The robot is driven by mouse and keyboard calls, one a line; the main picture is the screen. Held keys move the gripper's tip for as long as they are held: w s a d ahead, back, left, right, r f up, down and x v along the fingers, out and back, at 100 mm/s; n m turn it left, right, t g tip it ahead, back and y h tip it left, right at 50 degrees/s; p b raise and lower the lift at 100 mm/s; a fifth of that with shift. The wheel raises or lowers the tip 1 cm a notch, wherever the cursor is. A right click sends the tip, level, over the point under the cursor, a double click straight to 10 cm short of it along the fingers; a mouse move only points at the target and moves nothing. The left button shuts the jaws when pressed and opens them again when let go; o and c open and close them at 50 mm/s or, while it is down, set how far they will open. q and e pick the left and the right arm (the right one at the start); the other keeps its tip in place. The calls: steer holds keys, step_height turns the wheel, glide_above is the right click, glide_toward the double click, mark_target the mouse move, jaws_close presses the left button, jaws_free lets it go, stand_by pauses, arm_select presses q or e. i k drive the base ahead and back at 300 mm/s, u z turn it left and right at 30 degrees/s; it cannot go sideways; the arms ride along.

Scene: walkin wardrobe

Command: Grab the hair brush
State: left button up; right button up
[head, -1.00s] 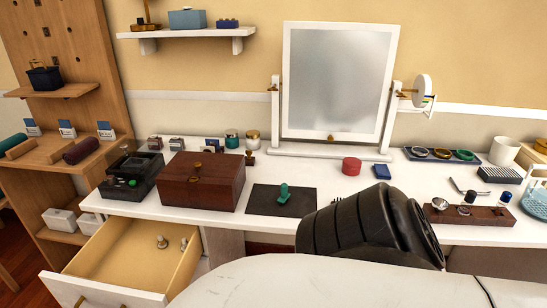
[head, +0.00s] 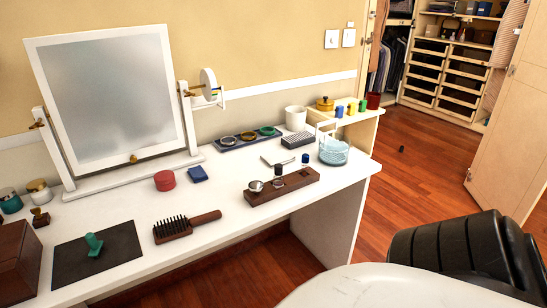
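A hair brush (head: 187,226) with a dark brown wooden body and black bristles lies on the white vanity table (head: 240,192) near its front edge. Its bristles face up, and its handle points right. It lies between a dark mat and a wooden holder. A black ribbed part of my arm shows at the lower right, well apart from the brush. Neither gripper's fingers show in the head view.
A dark mat with a green stamp-like piece (head: 93,244) is left of the brush. A wooden holder (head: 282,186) is to its right, with a glass bowl (head: 334,152) beyond. A mirror (head: 112,94) stands behind. Open wooden floor (head: 400,185) lies right of the table.

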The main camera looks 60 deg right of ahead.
mark_target(166, 231)
steer(key=z, duration=1.5)
steer(key=k, duration=0.3)
steer(key=u, duration=0.8)
